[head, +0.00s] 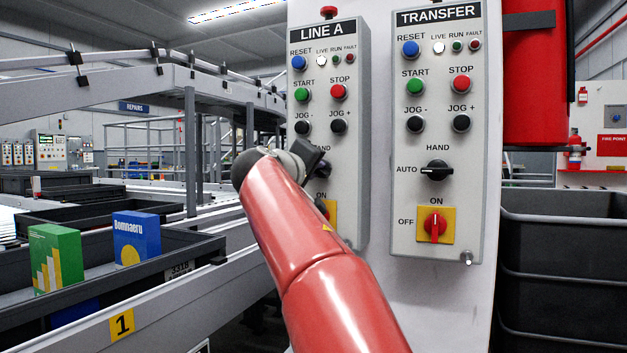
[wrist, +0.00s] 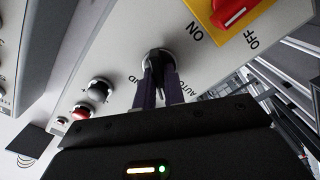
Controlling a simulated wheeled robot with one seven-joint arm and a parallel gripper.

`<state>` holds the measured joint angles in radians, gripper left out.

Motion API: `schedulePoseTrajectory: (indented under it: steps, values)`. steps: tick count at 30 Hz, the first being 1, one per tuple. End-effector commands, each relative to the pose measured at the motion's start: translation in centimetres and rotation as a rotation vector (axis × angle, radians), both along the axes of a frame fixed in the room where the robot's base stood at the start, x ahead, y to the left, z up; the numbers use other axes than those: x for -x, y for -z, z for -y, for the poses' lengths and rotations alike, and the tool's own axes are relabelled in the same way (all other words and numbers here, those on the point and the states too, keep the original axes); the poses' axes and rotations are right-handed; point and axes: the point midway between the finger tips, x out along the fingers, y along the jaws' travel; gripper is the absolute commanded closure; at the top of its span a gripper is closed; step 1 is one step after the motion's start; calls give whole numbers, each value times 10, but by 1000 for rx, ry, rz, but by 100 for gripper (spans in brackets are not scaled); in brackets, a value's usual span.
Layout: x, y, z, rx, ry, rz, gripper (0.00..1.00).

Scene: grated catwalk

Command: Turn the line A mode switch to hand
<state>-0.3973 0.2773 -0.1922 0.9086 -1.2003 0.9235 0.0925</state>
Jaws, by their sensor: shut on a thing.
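The LINE A panel (head: 333,75) is a light grey box on a white post. Its mode switch is hidden in the head view behind my wrist and gripper (head: 318,168); only the end of the HAND label shows. In the wrist view, the black mode switch (wrist: 157,54) sits between the AUTO and HAND lettering. My gripper (wrist: 160,84) is shut on its knob, with the dark fingers on either side. The fingers cover most of the knob, so I cannot tell which way it points.
The TRANSFER panel (head: 436,60) stands close on the right, with its own mode switch (head: 437,170) and red isolator (head: 435,225). LINE A's red isolator (wrist: 233,12) on yellow is beside my fingers. Black buttons (head: 338,126) sit just above. Conveyor rails (head: 150,75) run left.

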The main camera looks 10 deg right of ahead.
Motion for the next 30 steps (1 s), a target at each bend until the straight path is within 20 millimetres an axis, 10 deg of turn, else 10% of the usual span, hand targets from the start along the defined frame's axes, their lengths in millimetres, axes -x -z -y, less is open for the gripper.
schedulePoseTrajectory:
  steps: [30]
  values:
    - [-1,3,0,-712,3,514,100]
